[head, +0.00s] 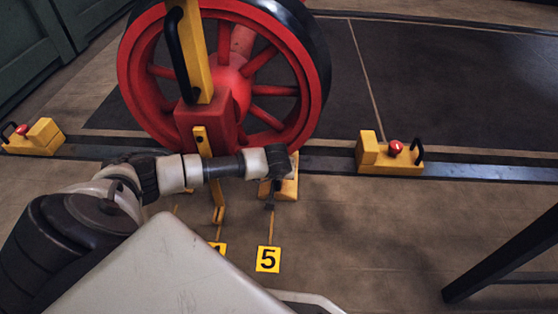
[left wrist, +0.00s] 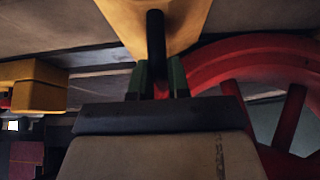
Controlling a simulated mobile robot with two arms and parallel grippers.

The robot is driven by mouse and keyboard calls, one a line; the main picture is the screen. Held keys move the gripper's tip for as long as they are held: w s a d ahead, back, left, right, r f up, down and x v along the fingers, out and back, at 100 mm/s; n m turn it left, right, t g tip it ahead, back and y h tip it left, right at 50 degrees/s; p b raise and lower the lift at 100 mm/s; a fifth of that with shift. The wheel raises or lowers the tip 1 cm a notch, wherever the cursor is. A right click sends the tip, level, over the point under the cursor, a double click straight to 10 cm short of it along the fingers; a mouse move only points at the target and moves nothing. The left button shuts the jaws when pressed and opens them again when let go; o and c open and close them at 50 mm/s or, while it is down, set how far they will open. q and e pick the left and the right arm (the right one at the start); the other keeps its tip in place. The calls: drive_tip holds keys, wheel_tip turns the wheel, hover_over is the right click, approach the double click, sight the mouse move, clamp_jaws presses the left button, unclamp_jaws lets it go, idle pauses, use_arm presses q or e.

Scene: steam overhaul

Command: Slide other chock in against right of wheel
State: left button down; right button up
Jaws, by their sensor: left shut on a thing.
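A large red spoked wheel (head: 235,75) with a dark tyre stands upright on the rail. One yellow chock (head: 388,157), with a red knob and black handle, sits on the rail to the right, apart from the wheel. A similar chock (head: 38,138) sits at the far left, also apart. My left gripper (head: 280,165) is low in front of the wheel's right side. In the left wrist view its fingers (left wrist: 160,80) are shut on a black handle (left wrist: 156,35) of a yellow piece (left wrist: 185,18). That yellow piece (head: 289,188) is partly hidden by my gripper. My right gripper is out of view.
A yellow post (head: 193,40) with a red block (head: 210,118) stands before the wheel. A yellow lever (head: 204,145) is close to my left forearm. A number 5 tag (head: 268,260) lies on the floor. A dark leg (head: 505,255) stands at lower right. The rail between wheel and right chock looks clear.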

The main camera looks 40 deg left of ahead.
use_arm(q)
drive_tip(key=shift+a, duration=0.3)
drive_tip(key=c, duration=1.2)
unclamp_jaws()
drive_tip(key=o, duration=0.8)
drive_tip(key=shift+d+f, duration=0.1)
drive_tip(key=shift+d, duration=0.05)
drive_tip(key=shift+o, duration=0.2)
drive_tip(key=p+v, duration=0.3)
drive_tip(key=shift+w+r, duration=0.2)
drive_tip(key=shift+r, duration=0.05)
drive_tip(key=p+v, duration=0.6)
drive_tip(key=p, duration=0.1)
drive_tip(key=shift+r, duration=0.4)
